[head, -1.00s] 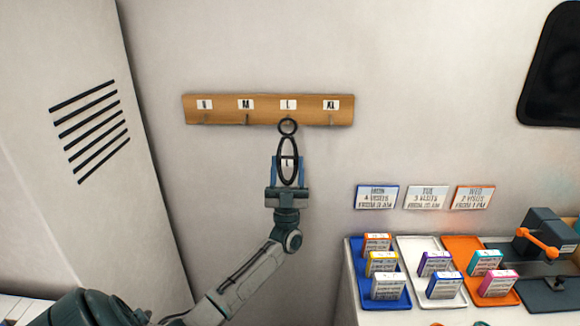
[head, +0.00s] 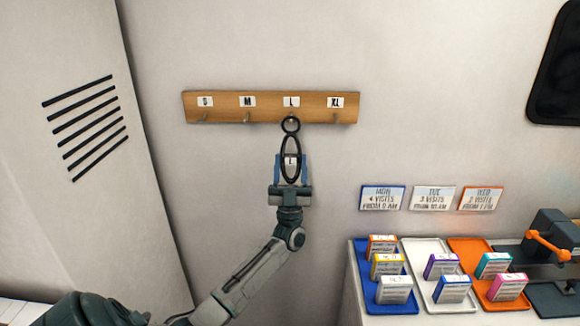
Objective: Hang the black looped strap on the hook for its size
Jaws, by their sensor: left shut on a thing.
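The black looped strap (head: 290,143) stands upright, a small ring above a longer loop, with a white tag (head: 291,160) that seems to read L. My left gripper (head: 291,170) is shut on its lower part. The strap's small top ring overlaps the hook (head: 291,117) under the L label (head: 291,101) in the head view; I cannot tell whether the hook passes through it. The wooden hook board (head: 270,107) on the wall also has S, M and XL labels over bare hooks. My right gripper is not in view.
A counter at the lower right holds a blue tray (head: 410,306), a white tray (head: 423,244) and an orange tray (head: 470,245) with small boxes. Three signs (head: 433,198) are on the wall above. A vented cabinet (head: 60,200) stands at left.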

